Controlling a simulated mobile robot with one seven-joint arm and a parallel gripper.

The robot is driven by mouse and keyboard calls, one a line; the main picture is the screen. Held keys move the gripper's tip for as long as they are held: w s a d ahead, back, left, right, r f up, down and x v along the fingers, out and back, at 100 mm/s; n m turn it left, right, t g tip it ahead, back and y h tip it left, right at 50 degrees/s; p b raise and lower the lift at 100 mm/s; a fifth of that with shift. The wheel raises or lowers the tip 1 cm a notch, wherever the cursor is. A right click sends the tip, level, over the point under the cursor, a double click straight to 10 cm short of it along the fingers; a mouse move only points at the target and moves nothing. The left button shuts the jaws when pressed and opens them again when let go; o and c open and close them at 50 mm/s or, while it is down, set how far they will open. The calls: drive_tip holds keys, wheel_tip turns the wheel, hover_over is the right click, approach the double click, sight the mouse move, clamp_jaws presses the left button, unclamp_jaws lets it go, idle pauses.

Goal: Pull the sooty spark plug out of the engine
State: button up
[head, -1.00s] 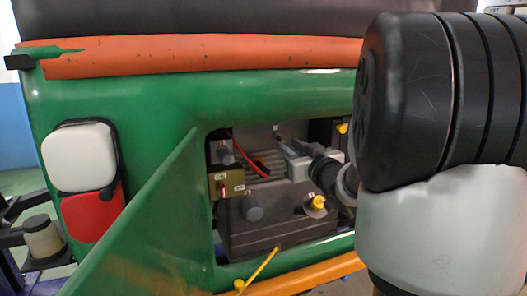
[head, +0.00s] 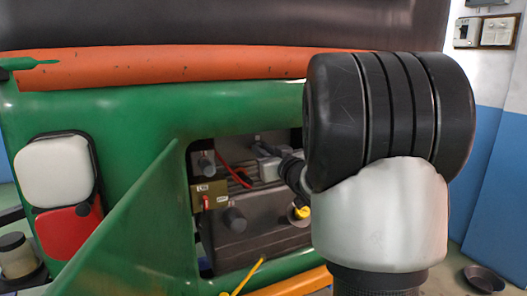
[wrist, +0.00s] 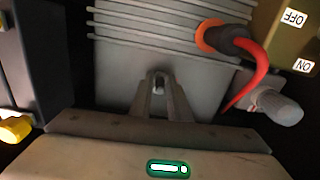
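My gripper (wrist: 160,85) reaches into the engine bay, its two grey fingers close together over the finned engine block (wrist: 115,62). A small dark-grey piece shows between the fingertips; it may be the sooty spark plug, but I cannot tell whether the fingers grip it. A dark cap (wrist: 228,40) on a red cable (wrist: 254,72) lies to the right of the fingers, beside an orange ring. In the head view, my gripper (head: 268,152) is small and partly hidden behind my arm.
A box with ON and OFF labels (wrist: 288,30) and a grey knob (wrist: 283,110) lie right of the gripper. A yellow cap (wrist: 14,129) is at the left. The green body panel (head: 120,115) frames the bay opening; a yellow rod (head: 248,277) is below it.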

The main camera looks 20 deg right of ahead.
clamp_jaws()
drive_tip(key=shift+s, duration=0.1)
drive_tip(key=shift+s, duration=1.95)
drive_tip(key=s, duration=0.5)
drive_tip(key=shift+d+b, duration=0.15)
drive_tip(key=shift+b, duration=0.15)
